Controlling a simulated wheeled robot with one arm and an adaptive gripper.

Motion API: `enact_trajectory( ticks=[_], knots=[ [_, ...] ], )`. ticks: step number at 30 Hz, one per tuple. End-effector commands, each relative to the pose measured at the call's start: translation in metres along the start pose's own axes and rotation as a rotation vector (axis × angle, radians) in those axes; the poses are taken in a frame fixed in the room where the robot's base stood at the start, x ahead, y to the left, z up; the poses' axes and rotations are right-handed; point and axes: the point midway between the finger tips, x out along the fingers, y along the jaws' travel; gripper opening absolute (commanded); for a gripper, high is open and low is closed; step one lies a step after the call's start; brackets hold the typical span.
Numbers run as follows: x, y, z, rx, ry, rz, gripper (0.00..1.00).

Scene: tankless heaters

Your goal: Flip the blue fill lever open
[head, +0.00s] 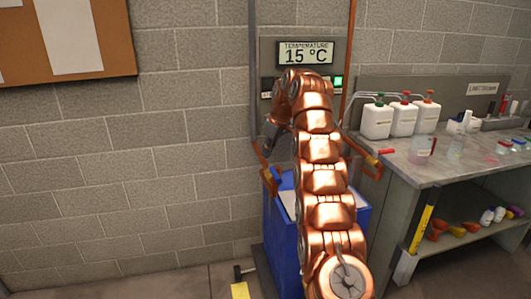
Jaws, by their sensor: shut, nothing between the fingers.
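No blue fill lever can be made out; my copper-coloured arm covers the middle of the heater area. The wall panel (267,52) carries a temperature display (306,53) reading 15 °C and a lit green button (338,82). A red-handled lever (386,151) sits on a copper pipe to the right of my arm. A copper pipe end (266,170) shows to the left. My gripper (268,133) is the dark grey part at the upper left of my arm, close to the wall below the panel. It is shut and empty, with its fingertips partly hidden.
A blue bin (283,235) stands behind my arm. The grey bench (440,168) at right bears white jugs (377,121) and bottles. A yellow-black tool (424,222) leans at its left end. A yellow pedal (240,290) is on the floor.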

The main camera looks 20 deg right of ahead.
Motion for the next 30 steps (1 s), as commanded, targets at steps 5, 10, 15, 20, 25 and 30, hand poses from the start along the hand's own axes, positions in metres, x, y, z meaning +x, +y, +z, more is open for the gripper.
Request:
enact_trajectory(
  ticks=[5, 10, 15, 20, 25, 30],
  knots=[
    [-0.017, 0.004, -0.003, 0.001, 0.0, 0.0, 0.0],
    [-0.022, 0.006, -0.003, 0.001, -0.001, 0.0, 0.0],
    [-0.023, 0.007, -0.002, 0.001, -0.001, 0.0, 0.0],
    [-0.023, 0.007, -0.002, 0.0, -0.001, 0.0, 0.0],
    [-0.022, 0.007, -0.002, 0.0, -0.001, 0.0, 0.0],
    [-0.025, 0.004, -0.003, 0.007, -0.003, -0.004, 0.0]
  ],
)
